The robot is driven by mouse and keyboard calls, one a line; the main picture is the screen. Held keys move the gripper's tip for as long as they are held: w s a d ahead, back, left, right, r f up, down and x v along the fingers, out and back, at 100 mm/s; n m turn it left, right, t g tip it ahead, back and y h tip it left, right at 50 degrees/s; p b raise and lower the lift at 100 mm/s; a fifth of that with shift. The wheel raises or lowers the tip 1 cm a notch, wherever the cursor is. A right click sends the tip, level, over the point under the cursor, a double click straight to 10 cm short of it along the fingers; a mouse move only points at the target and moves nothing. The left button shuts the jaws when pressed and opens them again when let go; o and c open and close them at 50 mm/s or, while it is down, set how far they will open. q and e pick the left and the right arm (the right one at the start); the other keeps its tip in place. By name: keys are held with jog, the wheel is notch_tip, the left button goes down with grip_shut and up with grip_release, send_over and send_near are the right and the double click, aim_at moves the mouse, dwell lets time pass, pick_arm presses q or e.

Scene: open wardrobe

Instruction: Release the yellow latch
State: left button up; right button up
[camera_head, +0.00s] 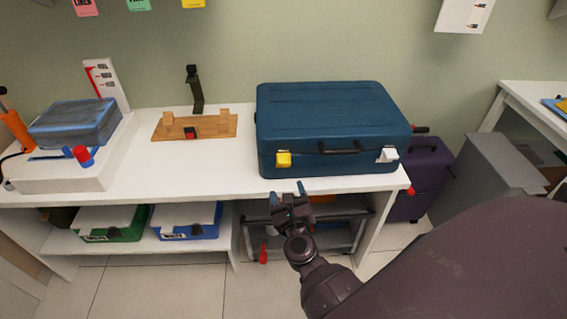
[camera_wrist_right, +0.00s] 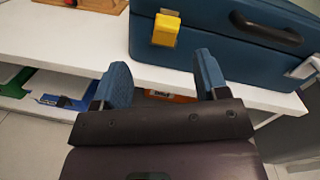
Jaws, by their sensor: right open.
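A closed blue case (camera_head: 333,118) stands on the white bench. Its yellow latch (camera_head: 284,160) is on the left of its front face. It also shows in the right wrist view (camera_wrist_right: 166,30), above the gap between the fingers. A white latch (camera_head: 387,155) is on the right of the front, with a dark handle (camera_head: 340,148) between them. My right gripper (camera_head: 288,188) is open and empty, in front of the bench edge and just below the yellow latch, apart from it. Its two blue fingertips (camera_wrist_right: 162,80) show in the wrist view. My left gripper is not in view.
A wooden stand (camera_head: 195,127) sits left of the case, and a grey-blue box (camera_head: 74,123) is farther left. Green and blue bins (camera_head: 187,221) sit on the lower shelf. A purple suitcase (camera_head: 424,177) stands right of the bench (camera_head: 222,180). The floor in front is clear.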

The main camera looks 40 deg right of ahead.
aim_at(285, 164)
jog(key=w+d+m, duration=0.1)
jog(key=w+d, duration=0.1)
jog(key=w, duration=0.1)
jog(key=w+d+m+g+h, duration=0.1)
jog(key=w+d+m, duration=0.1)
jog(key=w, duration=0.2)
jog(key=w+d+m, duration=0.2)
jog(key=w, duration=0.1)
jog(key=shift+w+d+f+g+h, duration=0.2)
jog(key=shift+f+g+h, duration=0.1)
jog(key=shift+h, duration=0.1)
jog(key=c, duration=0.9)
